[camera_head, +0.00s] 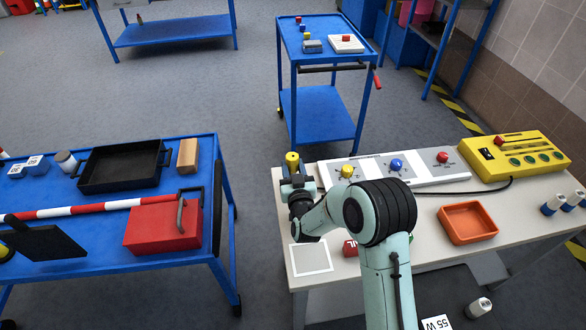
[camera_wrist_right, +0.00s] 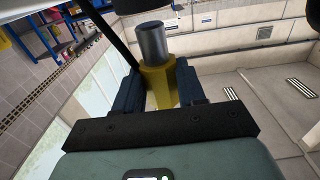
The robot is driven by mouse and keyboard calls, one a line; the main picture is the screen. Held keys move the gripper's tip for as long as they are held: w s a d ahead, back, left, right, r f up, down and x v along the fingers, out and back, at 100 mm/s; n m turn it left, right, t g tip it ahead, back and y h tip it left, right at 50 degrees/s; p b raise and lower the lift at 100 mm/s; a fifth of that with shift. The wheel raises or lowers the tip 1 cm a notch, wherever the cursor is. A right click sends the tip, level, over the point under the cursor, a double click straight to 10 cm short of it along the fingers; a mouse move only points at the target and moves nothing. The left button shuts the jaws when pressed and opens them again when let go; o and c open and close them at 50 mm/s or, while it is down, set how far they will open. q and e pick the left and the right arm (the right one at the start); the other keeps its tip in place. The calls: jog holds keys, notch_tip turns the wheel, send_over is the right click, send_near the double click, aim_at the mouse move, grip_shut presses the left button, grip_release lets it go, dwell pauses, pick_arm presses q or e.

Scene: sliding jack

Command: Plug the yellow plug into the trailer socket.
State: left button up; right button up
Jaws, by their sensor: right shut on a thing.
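The yellow plug (camera_head: 292,160) is at the left end of the white table, held upright. My right gripper (camera_head: 297,183) is shut on it. In the right wrist view the plug (camera_wrist_right: 158,88) sits between the two dark fingers, with a grey cylindrical end pointing away from the palm. A dark rounded thing (camera_wrist_right: 145,5) shows at the top edge beyond that end; I cannot tell what it is. I cannot make out the trailer socket for certain in either view. My left gripper is not in view.
A white panel (camera_head: 440,179) with yellow, blue and red knobs lies right of the gripper. A blue bench (camera_head: 95,265) with a red toolbox (camera_head: 163,228) stands left. A blue trolley (camera_head: 325,62) stands behind.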

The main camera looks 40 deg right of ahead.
jog(key=shift+b, duration=0.35)
dwell(0.8)
jog(key=shift+f, duration=0.15)
jog(key=shift+f+b, duration=0.35)
jog(key=shift+b, duration=0.1)
jog(key=shift+f+b, duration=0.15)
jog(key=shift+b, duration=0.15)
